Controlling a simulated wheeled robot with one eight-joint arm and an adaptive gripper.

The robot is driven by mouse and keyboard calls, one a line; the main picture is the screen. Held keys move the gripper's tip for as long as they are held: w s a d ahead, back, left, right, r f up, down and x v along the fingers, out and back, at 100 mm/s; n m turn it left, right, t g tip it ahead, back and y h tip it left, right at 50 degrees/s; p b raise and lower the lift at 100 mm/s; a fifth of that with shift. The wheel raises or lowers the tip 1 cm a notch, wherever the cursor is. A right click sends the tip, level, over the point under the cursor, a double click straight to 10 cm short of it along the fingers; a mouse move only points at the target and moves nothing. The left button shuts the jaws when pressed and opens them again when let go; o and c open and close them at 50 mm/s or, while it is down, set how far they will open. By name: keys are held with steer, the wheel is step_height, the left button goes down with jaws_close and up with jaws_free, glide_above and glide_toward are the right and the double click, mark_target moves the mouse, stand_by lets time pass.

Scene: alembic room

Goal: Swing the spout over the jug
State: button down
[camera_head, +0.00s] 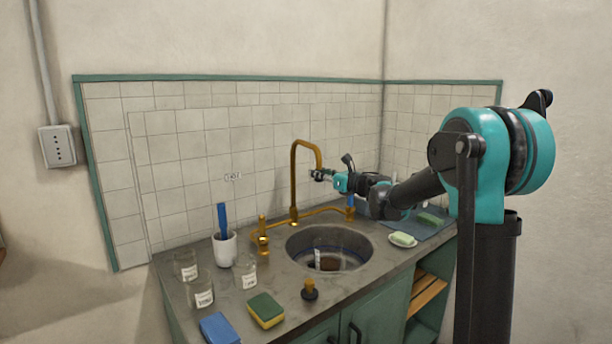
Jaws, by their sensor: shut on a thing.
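The brass spout (294,185) rises from the tap behind the sink, arches over to the right and ends in a short downward tip. My gripper (320,176) is shut on the spout near this tip, coming from the right; the small contact spot is partly hidden by the fingers. A clear vessel with a white label, seemingly the jug (318,259), stands in the round sink (293,244), below the spout's tip in the picture. Its outline is faint. I cannot tell from this view whether the tip is directly above it.
Labelled glass beakers (203,291) and a white cup (224,250) with a blue-handled tool stand left of the sink. A sponge (266,310), a blue cloth (220,328) and a brass-topped plug (310,290) lie in front. A soap dish (402,240) sits at right. Tiled wall (220,150) stands close behind.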

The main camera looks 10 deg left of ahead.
steer(key=shift+w+d, duration=0.85)
steer(key=shift+d, duration=0.2)
steer(key=shift+w+d, duration=0.85)
steer(key=shift+d, duration=0.15)
steer(key=c, duration=1.3)
jaws_free()
steer(key=shift+d, duration=0.15)
steer(key=shift+o, duration=0.2)
steer(key=v, duration=1.1)
steer(key=shift+s+d, duration=0.25)
steer(key=shift+s, duration=0.15)
